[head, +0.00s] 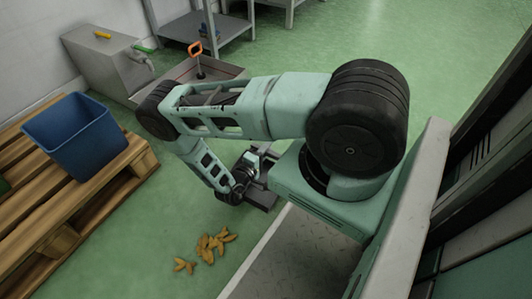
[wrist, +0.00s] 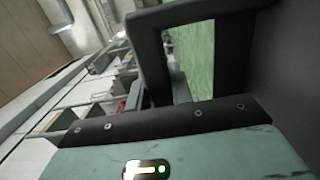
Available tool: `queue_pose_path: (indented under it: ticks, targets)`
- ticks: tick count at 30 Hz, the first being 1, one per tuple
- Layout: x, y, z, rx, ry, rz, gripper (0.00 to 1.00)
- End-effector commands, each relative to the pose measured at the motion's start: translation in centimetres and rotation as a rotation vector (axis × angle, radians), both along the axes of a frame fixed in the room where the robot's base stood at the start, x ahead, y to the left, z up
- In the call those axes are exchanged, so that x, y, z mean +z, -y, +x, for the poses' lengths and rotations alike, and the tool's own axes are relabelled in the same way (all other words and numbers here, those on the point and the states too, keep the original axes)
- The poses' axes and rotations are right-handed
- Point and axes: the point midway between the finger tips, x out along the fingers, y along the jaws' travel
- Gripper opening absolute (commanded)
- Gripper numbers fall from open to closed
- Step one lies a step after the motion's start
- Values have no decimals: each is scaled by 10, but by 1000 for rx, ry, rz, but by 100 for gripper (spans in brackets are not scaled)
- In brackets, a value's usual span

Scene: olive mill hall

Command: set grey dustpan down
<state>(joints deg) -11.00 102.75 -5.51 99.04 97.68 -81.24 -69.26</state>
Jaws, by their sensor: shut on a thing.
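My gripper (head: 246,174) is low over the green floor, just in front of my base, and is shut on the grey dustpan (head: 262,196). In the head view the dustpan is a small dark grey shape beside the gripper, partly hidden by my arm. In the wrist view a large smooth dark grey surface (wrist: 292,75), apparently the dustpan, fills the right side close up. Dark bars by the gripper (wrist: 190,55) frame a patch of green floor there. I cannot tell whether the dustpan touches the floor.
Several yellow-brown leaves (head: 207,244) lie on the floor left of my base. A wooden pallet (head: 95,205) carries a blue bin (head: 75,135) at the left. Floor between pallet and base is otherwise clear.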

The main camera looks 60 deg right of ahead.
Motion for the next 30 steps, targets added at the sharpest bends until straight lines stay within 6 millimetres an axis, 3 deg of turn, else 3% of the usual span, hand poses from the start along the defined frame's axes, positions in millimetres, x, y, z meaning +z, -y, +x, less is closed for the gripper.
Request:
queue_pose_path:
  ticks: [9,10,12,23,30]
  targets:
    - [-2,0,0,0,1,-2,0]
    - [-1,0,0,1,1,0,31]
    - [-1,0,0,0,1,0,44]
    - [4,-1,0,1,1,0,44]
    - [5,-43,-1,4,1,2,44]
